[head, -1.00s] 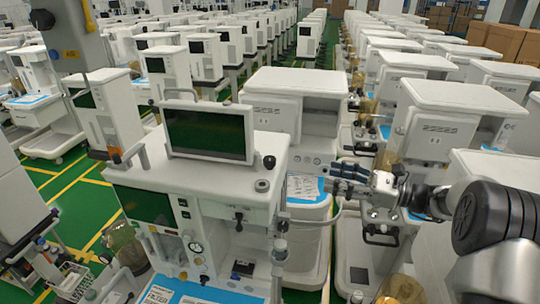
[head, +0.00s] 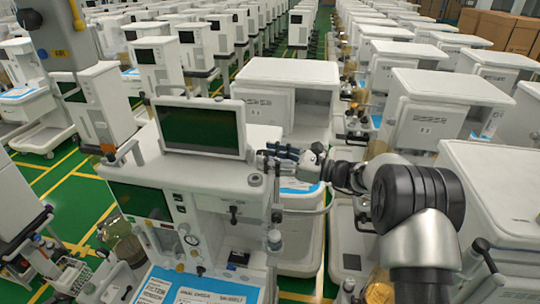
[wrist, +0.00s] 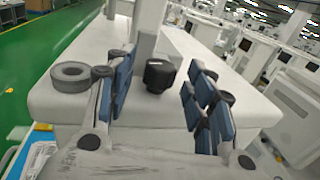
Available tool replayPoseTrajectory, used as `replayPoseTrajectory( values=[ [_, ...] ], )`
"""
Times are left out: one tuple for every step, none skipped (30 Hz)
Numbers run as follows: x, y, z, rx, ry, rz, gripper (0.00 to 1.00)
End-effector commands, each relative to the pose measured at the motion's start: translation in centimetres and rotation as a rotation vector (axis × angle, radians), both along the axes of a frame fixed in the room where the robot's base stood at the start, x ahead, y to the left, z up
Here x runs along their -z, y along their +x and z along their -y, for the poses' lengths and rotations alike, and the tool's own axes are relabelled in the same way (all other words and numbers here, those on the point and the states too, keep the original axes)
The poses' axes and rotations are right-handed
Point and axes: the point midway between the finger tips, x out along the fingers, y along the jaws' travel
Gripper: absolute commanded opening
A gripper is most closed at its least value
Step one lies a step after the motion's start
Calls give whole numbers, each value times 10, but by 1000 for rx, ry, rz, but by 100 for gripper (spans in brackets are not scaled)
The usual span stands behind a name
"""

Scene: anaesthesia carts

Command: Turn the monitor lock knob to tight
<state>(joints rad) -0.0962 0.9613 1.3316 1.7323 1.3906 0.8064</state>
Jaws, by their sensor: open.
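The monitor (head: 201,127) stands on top of the nearest white cart. The lock knob (wrist: 160,75) is black and shows in the wrist view at the foot of a white post, above the cart top. My gripper (wrist: 160,95) is open, its blue-padded fingers on either side of the knob in the picture, with visible gaps to it. I cannot tell whether the fingertips reach the knob's depth. In the head view my gripper (head: 273,157) is just right of the monitor's lower corner, and the knob cannot be made out behind it.
A grey round disc (wrist: 72,77) sticks out at the cart's edge, close to the left finger in the wrist view. The cart's white top (head: 264,137) lies below the monitor. Other white carts (head: 287,95) stand close behind and to the right.

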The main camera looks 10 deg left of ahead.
Motion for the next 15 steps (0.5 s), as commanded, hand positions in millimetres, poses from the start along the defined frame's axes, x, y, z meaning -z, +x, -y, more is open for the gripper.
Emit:
replayPoseTrajectory(
  values=[
    [0,0,-2,0,0,0,49],
    [0,0,-3,0,0,0,49],
    [0,1,-4,0,0,0,49],
    [0,1,-4,0,0,0,49],
    [0,1,-4,0,0,0,49],
    [0,1,-4,1,0,0,49],
    [0,1,-4,1,0,0,49],
    [0,1,-4,0,0,-1,49],
    [0,1,-4,0,0,0,49],
    [0,1,-3,0,0,0,48],
    [0,1,-3,0,0,0,46],
    [0,1,-3,0,0,0,43],
    [0,1,-3,0,0,-1,41],
    [0,1,-3,0,0,-1,39],
    [0,0,-3,0,0,0,36]
  ],
)
